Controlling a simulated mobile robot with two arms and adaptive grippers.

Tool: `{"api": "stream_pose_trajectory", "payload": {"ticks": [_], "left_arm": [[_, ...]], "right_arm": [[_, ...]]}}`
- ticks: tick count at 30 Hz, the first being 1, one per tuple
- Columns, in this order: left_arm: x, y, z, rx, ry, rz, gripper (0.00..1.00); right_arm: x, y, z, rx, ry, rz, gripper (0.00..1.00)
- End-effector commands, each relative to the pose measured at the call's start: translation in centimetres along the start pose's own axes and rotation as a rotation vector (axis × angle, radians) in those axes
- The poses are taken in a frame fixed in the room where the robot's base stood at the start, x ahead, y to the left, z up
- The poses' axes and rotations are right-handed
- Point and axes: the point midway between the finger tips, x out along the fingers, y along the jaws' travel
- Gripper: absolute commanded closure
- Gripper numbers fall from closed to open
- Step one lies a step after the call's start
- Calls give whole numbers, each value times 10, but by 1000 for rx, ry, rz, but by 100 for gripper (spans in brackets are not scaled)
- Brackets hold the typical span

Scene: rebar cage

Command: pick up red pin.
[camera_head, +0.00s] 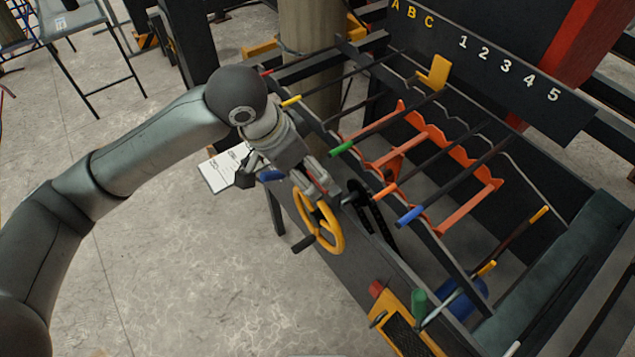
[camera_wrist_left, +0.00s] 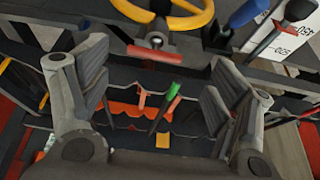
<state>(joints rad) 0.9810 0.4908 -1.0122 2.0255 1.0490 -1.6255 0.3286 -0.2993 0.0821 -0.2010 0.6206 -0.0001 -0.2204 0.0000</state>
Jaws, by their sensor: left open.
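A short red pin (camera_wrist_left: 155,53) lies crosswise below a dark round knob in the left wrist view, at the near side of the cage's dark frame. My left gripper (camera_head: 315,188) is above the frame edge beside the yellow handwheel (camera_head: 336,226). In the left wrist view its two fingers (camera_wrist_left: 157,85) are spread wide, with the red pin ahead of the gap between them. Nothing is visibly held. In the head view the fingers mostly hide the pin area. My right gripper is not in view.
Rods with a green tip (camera_head: 342,148), an orange tip (camera_head: 385,190) and a blue tip (camera_head: 409,215) cross the cage near the gripper. An orange notched rack (camera_head: 455,150) sits inside. A white sheet (camera_head: 218,172) is left of the gripper. Open floor lies at lower left.

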Motion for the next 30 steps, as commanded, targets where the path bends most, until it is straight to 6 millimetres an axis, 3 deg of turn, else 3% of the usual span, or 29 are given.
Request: {"api": "stream_pose_trajectory", "payload": {"ticks": [8,15,24,30], "left_arm": [[24,3,-2,0,-2,1,18],[58,6,-5,0,-1,0,18],[65,5,-5,1,2,-1,18],[64,5,-5,1,2,-1,42]], "right_arm": [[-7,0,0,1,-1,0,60],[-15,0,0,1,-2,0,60],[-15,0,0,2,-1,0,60],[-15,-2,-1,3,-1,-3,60]]}}
